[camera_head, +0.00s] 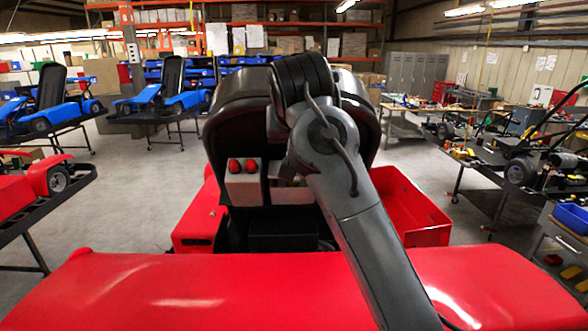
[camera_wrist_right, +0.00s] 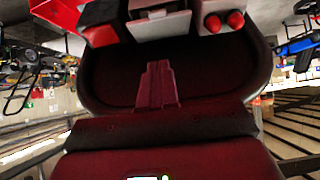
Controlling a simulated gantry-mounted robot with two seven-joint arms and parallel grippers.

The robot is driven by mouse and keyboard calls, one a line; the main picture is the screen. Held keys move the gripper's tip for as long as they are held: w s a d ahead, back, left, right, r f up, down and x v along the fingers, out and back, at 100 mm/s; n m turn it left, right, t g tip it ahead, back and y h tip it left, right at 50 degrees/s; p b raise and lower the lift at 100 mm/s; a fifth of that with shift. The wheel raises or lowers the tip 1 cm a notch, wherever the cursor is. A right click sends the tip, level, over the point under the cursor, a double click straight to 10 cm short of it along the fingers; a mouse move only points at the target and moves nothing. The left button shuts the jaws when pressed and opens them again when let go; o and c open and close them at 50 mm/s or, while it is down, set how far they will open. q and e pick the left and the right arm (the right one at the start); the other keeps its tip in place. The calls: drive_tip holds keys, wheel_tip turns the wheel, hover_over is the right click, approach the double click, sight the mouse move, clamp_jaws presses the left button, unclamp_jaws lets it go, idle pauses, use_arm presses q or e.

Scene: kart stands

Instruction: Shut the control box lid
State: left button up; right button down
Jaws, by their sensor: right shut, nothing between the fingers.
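The control box (camera_head: 243,184) is a light grey box with two red buttons on its face, in front of the black seat and left of my right arm. It also shows in the right wrist view (camera_wrist_right: 222,22), at the top right. Beside it is another light grey housing (camera_wrist_right: 158,24), partly covered by my arm in the head view. I cannot clearly make out the lid or its angle. My right gripper (camera_wrist_right: 158,70) is shut and empty, in front of the dark seat and apart from the boxes. Its fingers are hidden in the head view. My left gripper is not in view.
The black seat (camera_head: 236,125) rises behind the boxes. Red kart bodywork (camera_head: 180,290) spans the front, and an open red tray (camera_head: 425,220) lies to the right. Blue karts on stands (camera_head: 165,100) and a cluttered bench (camera_head: 500,160) stand farther off.

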use_arm(q)
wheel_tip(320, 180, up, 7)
drive_tip(key=p, duration=0.6)
drive_tip(key=shift+p, duration=0.35)
use_arm(e)
drive_tip(key=s+f+x, duration=0.1)
drive_tip(key=f+x, duration=0.1)
drive_tip(key=x, duration=1)
drive_tip(key=shift+s+f, duration=0.2)
drive_tip(key=shift+s, duration=0.1)
